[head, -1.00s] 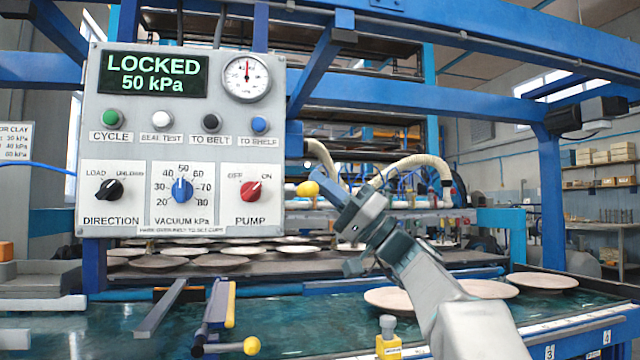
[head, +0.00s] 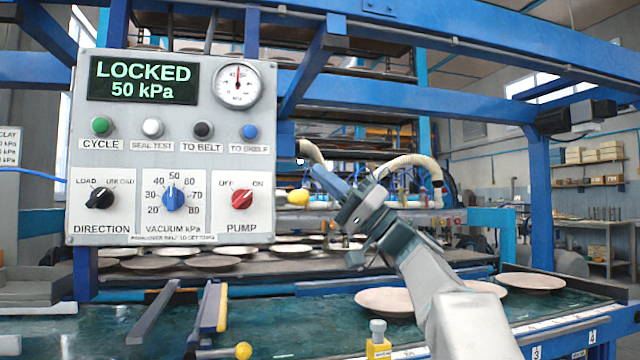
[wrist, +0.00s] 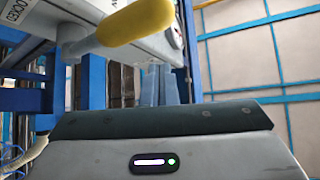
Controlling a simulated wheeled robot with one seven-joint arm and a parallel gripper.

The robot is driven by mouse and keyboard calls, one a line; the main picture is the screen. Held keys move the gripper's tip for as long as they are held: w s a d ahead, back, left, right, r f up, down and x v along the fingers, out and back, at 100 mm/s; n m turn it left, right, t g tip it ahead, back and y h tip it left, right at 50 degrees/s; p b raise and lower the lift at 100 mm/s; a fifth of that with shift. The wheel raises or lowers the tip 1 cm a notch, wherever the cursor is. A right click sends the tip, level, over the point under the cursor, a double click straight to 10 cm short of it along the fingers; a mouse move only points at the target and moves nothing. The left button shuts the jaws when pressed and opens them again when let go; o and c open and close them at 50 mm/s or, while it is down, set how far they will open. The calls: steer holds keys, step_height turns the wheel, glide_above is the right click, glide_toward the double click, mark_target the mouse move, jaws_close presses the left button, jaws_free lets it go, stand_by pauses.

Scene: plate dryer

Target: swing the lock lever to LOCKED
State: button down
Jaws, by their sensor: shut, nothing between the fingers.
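The lock lever's yellow knob (head: 298,197) sticks out past the right edge of the grey control panel (head: 225,140). In the wrist view, the lever appears as a large yellow grip (wrist: 135,20) on a grey rod, crossing the top. My gripper (head: 322,176) is shut and empty, just right of the knob in the head view. Its closed fingers (wrist: 160,85) show below and right of the yellow grip in the wrist view; whether they touch it I cannot tell. The panel's display (head: 143,80) reads LOCKED, 50 kPa.
The panel also carries buttons, a gauge (head: 238,84) and three knobs. Plates (head: 385,301) lie on the green belt (head: 290,320) below my arm. Blue frame beams (head: 545,190) stand around, and white hoses (head: 410,163) run behind my gripper.

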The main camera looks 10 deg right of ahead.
steer(key=d+f, duration=0.6)
steer(key=d, duration=0.1)
steer(key=shift+w+f, duration=0.2)
steer(key=shift+f, duration=0.1)
steer(key=a+m+h+p, duration=0.5)
steer(key=a+h+p, duration=0.1)
steer(key=a+p, duration=0.35)
steer(key=s+a+f+m+g+h+p, duration=0.3)
steer(key=s+a+f+g+h+p, duration=0.1)
steer(key=s+a+f+h+p, duration=0.3)
steer(key=s+d+f+g+h+p, duration=0.1)
steer(key=s+d+h+p, duration=0.2)
steer(key=s+p, duration=0.3)
steer(key=s+d+f+n+g+h+p, duration=0.1)
steer(key=s+d+f+h+p, duration=0.1)
steer(key=s+d+h+p, duration=0.1)
steer(key=s+d+f+g+h+p, duration=0.1)
steer(key=s+d+f+h+p, duration=0.1)
steer(key=s+h+p, duration=0.3)
steer(key=shift+s+d+f+p, duration=0.2)
steer(key=shift+s+d+p, duration=0.35)
steer(key=shift+s+p, duration=1.55)
steer(key=c, duration=2.1)
jaws_free()
steer(key=shift+s+b, duration=0.25)
steer(key=shift+b, duration=0.05)
steer(key=shift+c, duration=0.2)
